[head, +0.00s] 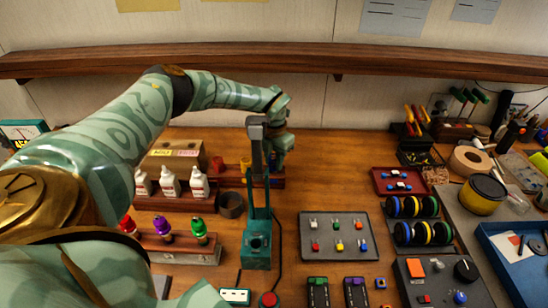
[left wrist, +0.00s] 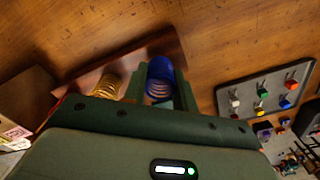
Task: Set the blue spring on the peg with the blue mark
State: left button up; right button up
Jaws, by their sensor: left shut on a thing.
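The blue spring (left wrist: 158,78) is between the fingers of my left gripper (left wrist: 160,90) in the left wrist view. The gripper is shut on it, over the right end of a wooden peg rack (left wrist: 125,62). In the head view my left gripper (head: 275,168) is at the right end of the same rack (head: 232,184), partly behind a teal stand. The blue-marked peg is not clear, hidden by the gripper and spring. I cannot tell whether the spring is around it. A yellow spring (left wrist: 105,87) stands beside the gripper on the rack. My right gripper is not in view.
The tall teal stand (head: 257,245) rises just in front of the gripper. A red spring (head: 217,163) stands at the rack's left. White bottles (head: 170,184) are further left. A grey tray (head: 340,255) of small coloured parts lies to the right, with bare table behind it.

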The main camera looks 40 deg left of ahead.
pick_arm(q)
jog(key=shift+s+d+f, duration=0.1)
jog(key=shift+s+f, duration=0.15)
jog(key=shift+f, duration=0.55)
jog(key=o, duration=1)
jog(key=shift+f, duration=0.1)
jog(key=r+p, duration=0.4)
jog(key=r, duration=0.1)
jog(key=r+p, duration=0.3)
jog(key=shift+w+r, duration=0.25)
jog(key=shift+w+r+p, duration=0.1)
jog(key=shift+r+p, duration=0.4)
jog(key=shift+p, duration=0.05)
jog(key=shift+f, duration=0.1)
